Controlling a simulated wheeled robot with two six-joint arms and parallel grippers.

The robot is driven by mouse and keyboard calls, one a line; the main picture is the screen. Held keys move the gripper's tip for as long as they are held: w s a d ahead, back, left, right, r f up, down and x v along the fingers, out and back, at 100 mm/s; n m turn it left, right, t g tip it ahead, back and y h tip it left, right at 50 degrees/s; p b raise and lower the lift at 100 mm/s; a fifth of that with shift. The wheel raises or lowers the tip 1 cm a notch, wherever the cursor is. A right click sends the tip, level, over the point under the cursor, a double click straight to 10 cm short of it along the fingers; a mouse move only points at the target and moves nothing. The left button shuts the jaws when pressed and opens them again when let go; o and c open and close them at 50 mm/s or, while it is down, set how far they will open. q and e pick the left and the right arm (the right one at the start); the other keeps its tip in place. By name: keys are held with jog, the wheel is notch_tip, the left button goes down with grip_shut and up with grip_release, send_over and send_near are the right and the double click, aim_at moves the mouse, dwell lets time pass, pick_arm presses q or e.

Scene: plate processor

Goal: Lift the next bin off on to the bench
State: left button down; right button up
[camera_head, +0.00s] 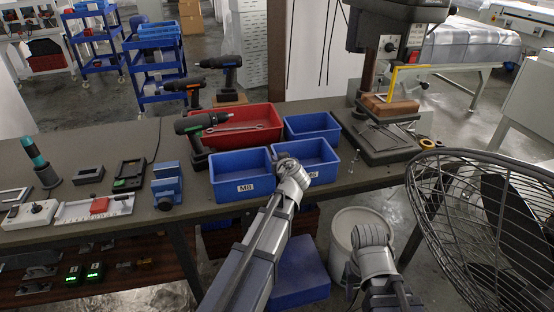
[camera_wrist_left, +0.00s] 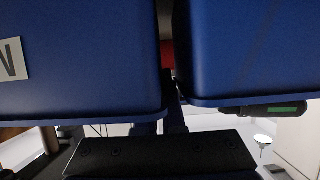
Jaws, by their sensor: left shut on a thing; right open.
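Two blue bins stand side by side at the bench's front edge: the left bin labelled M8 (camera_head: 231,190) and the right bin (camera_head: 322,152), whose label is mostly covered. My left gripper (camera_head: 287,163) is at the adjoining walls of these bins and shut on a bin wall; I cannot tell clearly which. In the left wrist view the labelled bin (camera_wrist_left: 80,65) is on the left and the other bin (camera_wrist_left: 245,50) on the right, with a narrow gap between. My right gripper (camera_head: 371,236) is open and empty, low in front of the bench (camera_head: 120,215).
Behind are a red bin (camera_head: 255,117) with a wrench, another blue bin (camera_head: 313,125) and drills (camera_head: 200,125). A drill press (camera_head: 385,140) stands right. A fan (camera_head: 485,215), white bucket (camera_head: 350,225) and blue box (camera_head: 300,280) are near my arms. Tools fill the bench's left.

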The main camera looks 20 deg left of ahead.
pick_arm(q)
jog(key=shift+f, duration=0.35)
jog(key=c, duration=0.9)
grip_release()
jog(key=shift+r, duration=0.1)
jog(key=shift+c, duration=0.2)
